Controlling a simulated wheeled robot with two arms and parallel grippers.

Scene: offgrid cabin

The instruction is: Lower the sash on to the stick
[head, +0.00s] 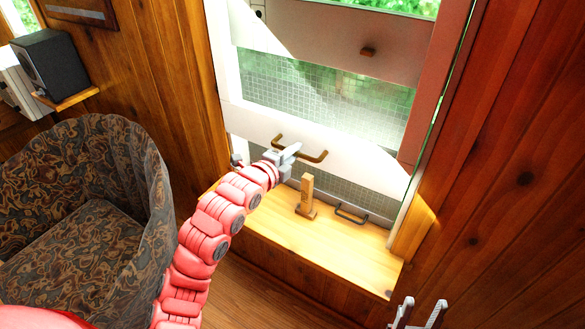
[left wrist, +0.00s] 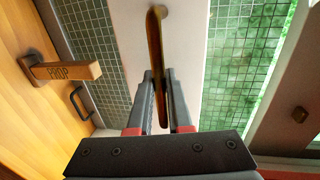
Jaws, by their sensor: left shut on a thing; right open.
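The window sash has a white bottom rail (head: 245,120) with a brown bar handle (head: 312,156). My left gripper (head: 290,152) is shut on this handle; in the left wrist view the fingers (left wrist: 158,85) close around the handle (left wrist: 155,40). The wooden stick (head: 306,193), marked PROP, stands upright on its foot on the sill (head: 270,230). In the left wrist view the stick (left wrist: 68,71) ends short of the rail (left wrist: 185,40), with mesh showing between them. My right gripper (head: 420,312) is open and empty at the bottom right.
A dark metal handle (head: 351,214) sits on the sill right of the stick. Green mesh (head: 320,85) shows behind the sash. A small brown block (head: 368,52) is on the upper frame. A patterned armchair (head: 80,200) stands at left, and a speaker (head: 50,65) sits on a shelf.

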